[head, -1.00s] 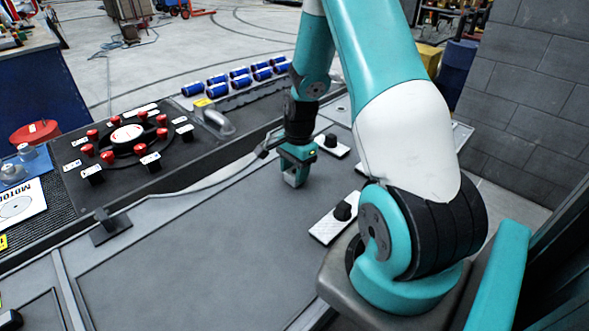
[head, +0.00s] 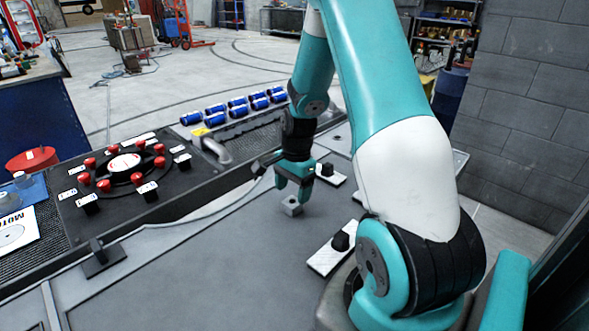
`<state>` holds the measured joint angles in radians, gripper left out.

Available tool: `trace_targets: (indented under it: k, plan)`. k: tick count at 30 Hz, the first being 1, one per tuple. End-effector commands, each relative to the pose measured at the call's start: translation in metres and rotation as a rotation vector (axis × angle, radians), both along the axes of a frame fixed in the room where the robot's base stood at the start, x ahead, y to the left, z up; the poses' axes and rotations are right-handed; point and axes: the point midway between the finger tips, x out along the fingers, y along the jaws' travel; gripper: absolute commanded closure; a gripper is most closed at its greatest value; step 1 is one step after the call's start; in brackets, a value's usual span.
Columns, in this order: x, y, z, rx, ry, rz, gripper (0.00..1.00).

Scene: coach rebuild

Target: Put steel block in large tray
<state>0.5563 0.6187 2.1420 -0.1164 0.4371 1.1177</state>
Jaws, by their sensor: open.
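The steel block (head: 291,207) is a small grey cube. It rests on the wide, flat grey surface that looks like the large tray (head: 190,265), near its far right part. My gripper (head: 293,191) points down just above the block, with its teal fingers apart. The fingertips are close to the block's top; whether they still touch it cannot be told.
White plates with black knobs (head: 328,170) (head: 340,241) lie right of the block. A black panel with red knobs (head: 125,165) and a rack of blue cylinders (head: 235,103) stand at left and back. A cable (head: 215,207) crosses the tray's far edge.

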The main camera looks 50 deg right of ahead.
Motion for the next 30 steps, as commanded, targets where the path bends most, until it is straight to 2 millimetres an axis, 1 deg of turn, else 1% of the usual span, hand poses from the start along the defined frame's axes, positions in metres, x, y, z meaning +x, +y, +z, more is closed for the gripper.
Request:
trace_targets:
  k: [1, 3, 9, 13, 17, 19, 20, 22, 23, 24, 25, 26, 27, 29, 30]
  plan:
    - [0.001, -0.002, 0.013, -0.003, -0.007, -0.001, 0.28]
    - [0.001, -0.004, 0.029, -0.003, -0.007, -0.002, 0.28]
    - [0.000, -0.009, 0.067, -0.003, -0.005, -0.001, 0.28]
    - [0.000, -0.010, 0.081, -0.001, -0.002, -0.001, 0.28]
    - [-0.001, -0.010, 0.086, 0.000, 0.000, 0.000, 0.28]
    - [0.001, -0.003, 0.090, 0.001, -0.007, 0.034, 0.28]
    - [0.002, 0.004, 0.093, 0.002, -0.017, 0.071, 0.28]
    - [0.006, 0.036, 0.107, 0.008, -0.051, 0.229, 0.28]
    - [0.007, 0.055, 0.115, 0.012, -0.074, 0.328, 0.28]
    - [0.005, 0.085, 0.127, 0.019, -0.108, 0.484, 0.28]
    - [0.001, 0.110, 0.136, 0.025, -0.138, 0.618, 0.28]
    - [-0.005, 0.136, 0.145, 0.032, -0.170, 0.759, 0.28]
    - [-0.017, 0.169, 0.156, 0.042, -0.213, 0.951, 0.28]
    - [-0.041, 0.213, 0.170, 0.059, -0.278, 1.231, 0.28]
    - [-0.059, 0.238, 0.178, 0.070, -0.321, 1.406, 0.28]
